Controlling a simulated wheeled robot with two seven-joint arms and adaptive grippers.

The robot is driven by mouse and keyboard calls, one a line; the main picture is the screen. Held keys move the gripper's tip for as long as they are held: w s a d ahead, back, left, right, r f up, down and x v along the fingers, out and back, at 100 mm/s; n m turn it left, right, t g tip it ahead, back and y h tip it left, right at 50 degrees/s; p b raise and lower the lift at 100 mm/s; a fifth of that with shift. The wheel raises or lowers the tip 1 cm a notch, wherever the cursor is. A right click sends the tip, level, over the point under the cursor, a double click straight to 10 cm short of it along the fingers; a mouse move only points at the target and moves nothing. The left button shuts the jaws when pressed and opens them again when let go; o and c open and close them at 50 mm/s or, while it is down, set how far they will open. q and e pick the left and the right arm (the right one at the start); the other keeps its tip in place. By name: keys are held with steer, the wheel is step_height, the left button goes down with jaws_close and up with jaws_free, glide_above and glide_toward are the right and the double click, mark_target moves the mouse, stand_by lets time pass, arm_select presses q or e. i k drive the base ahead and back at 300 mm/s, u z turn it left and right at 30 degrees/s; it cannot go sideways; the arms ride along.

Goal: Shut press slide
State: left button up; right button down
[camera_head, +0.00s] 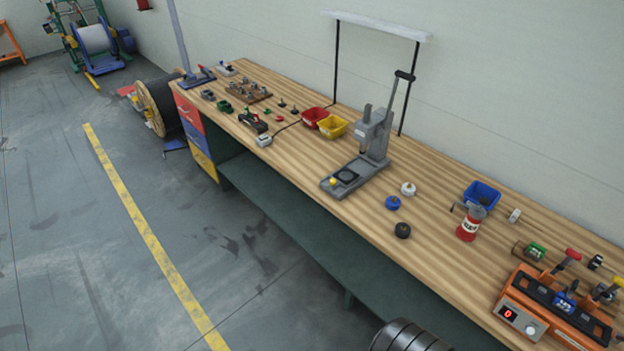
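The grey press (372,138) stands on the wooden workbench, with its long black-handled lever (402,88) raised and tilted to the right. Its flat grey base runs toward the bench's front edge. The press slide (347,176) lies on this base, with a dark round seat and a yellow knob (333,182) at its front end. The slide appears to sit out in front of the press column; its exact travel is too small to tell. Neither of my grippers is in view, and nothing touches the press.
The workbench (440,230) has red and yellow bins (333,127) left of the press. Blue, white and black round parts (402,230) lie to its right, then a red bottle (470,222), a blue bin (481,194) and an orange device (550,310). Open floor (80,230) lies in front.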

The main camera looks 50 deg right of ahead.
mark_target(345, 177)
steer(key=u, duration=0.15)
steer(key=i, duration=1.3)
steer(key=z, duration=0.8)
steer(key=i, duration=0.9)
steer(key=z, duration=0.95)
